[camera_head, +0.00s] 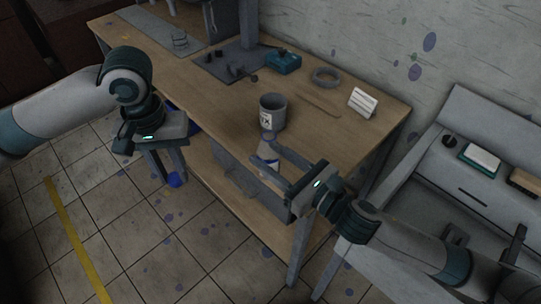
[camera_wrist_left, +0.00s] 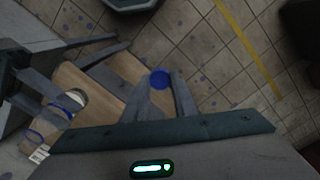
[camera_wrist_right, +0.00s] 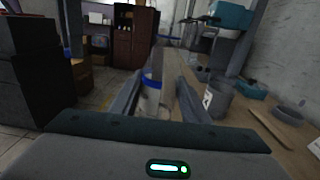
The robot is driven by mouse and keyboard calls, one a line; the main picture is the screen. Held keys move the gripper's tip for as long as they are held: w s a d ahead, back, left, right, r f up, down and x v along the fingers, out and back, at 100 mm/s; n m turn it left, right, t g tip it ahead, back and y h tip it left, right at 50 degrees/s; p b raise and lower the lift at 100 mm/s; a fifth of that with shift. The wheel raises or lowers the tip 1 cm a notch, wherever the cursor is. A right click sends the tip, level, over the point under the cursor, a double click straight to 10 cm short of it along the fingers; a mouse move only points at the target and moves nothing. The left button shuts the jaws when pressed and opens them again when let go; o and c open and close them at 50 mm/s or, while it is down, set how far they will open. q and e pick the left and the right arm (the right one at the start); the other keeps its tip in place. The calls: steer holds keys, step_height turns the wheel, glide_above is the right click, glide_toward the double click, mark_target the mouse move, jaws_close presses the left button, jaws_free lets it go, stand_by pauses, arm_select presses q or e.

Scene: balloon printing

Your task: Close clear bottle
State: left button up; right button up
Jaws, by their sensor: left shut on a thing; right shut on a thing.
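The clear bottle (camera_head: 267,165) is pale with a blue band. It is between the fingers of my right gripper (camera_head: 268,158), which is shut on it at the table's front edge. The right wrist view shows the bottle (camera_wrist_right: 152,90) between the fingers, partly hidden by them. My left gripper (camera_head: 174,168) points down, left of the table front, apart from the bottle. It is shut on a round blue cap (camera_wrist_left: 160,79), which also shows in the head view (camera_head: 175,180) below the fingers.
A grey labelled cup (camera_head: 272,117) stands on the wooden table (camera_head: 310,135) just behind the bottle. A teal box (camera_head: 284,62), a grey ring (camera_head: 326,75) and a white card (camera_head: 363,102) lie farther back. Tiled floor is open at the left front.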

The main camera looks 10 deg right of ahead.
arm_select(q)
steer(key=w+d+r, duration=0.4)
steer(key=d+r, duration=0.4)
steer(key=d, duration=0.3)
step_height(320, 180, up, 7)
glide_above(269, 153)
steer(key=w, duration=0.2)
steer(key=shift+w+d, duration=0.15)
steer(key=shift+f, duration=0.2)
steer(key=shift+f, duration=1.85)
steer(key=shift+f, duration=0.15)
steer(key=shift+f, duration=0.75)
steer(key=shift+f, duration=0.55)
